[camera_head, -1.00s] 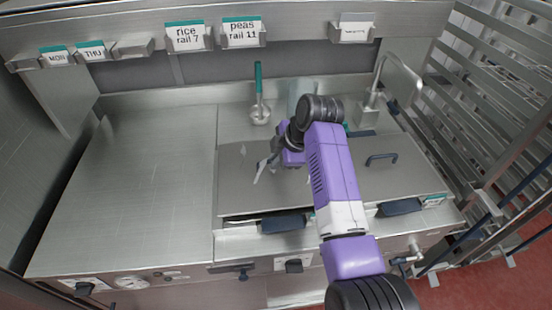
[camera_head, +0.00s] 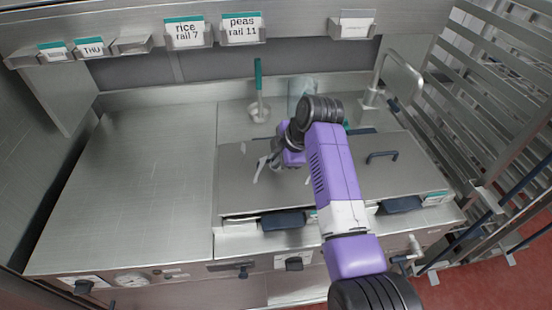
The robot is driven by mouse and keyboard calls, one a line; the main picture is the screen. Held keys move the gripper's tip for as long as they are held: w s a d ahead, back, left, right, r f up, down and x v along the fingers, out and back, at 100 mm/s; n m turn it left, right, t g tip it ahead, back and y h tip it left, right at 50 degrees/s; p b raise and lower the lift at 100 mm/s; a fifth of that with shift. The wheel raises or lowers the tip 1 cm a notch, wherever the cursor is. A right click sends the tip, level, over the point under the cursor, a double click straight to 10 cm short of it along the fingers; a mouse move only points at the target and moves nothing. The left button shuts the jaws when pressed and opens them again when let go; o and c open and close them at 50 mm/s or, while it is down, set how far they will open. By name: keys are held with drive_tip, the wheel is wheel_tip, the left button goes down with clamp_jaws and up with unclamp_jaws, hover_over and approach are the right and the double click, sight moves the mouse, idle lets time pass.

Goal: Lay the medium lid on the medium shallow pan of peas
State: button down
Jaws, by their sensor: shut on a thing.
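A flat grey metal lid (camera_head: 240,190) lies level over the left bay of the counter at centre, close to its front edge. The pan beneath it is covered, and no peas show. My gripper (camera_head: 264,168) is low over the middle of this lid and shut, apparently on its handle, which my fingers hide. A second flat lid (camera_head: 400,170) with a dark bar handle (camera_head: 381,156) lies to the right, partly behind my arm. I cannot tell the lid sizes from here.
A green-handled ladle (camera_head: 259,95) stands behind the lids. A tap (camera_head: 385,80) is at the back right, near a slatted rack (camera_head: 500,110). Cards reading rice (camera_head: 186,33) and peas (camera_head: 241,29) hang above. The left counter (camera_head: 140,180) is bare.

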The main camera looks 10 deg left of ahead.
drive_tip(key=shift+f+b, duration=0.4)
drive_tip(key=shift+f, duration=0.25)
drive_tip(key=shift+f, duration=0.25)
idle(0.3)
drive_tip(key=c, duration=0.9)
unclamp_jaws()
drive_tip(key=shift+f, duration=0.1)
drive_tip(key=shift+p+v, duration=1.8)
drive_tip(key=shift+v, duration=0.05)
drive_tip(key=shift+p+v, duration=1.4)
drive_tip(key=shift+v, duration=0.3)
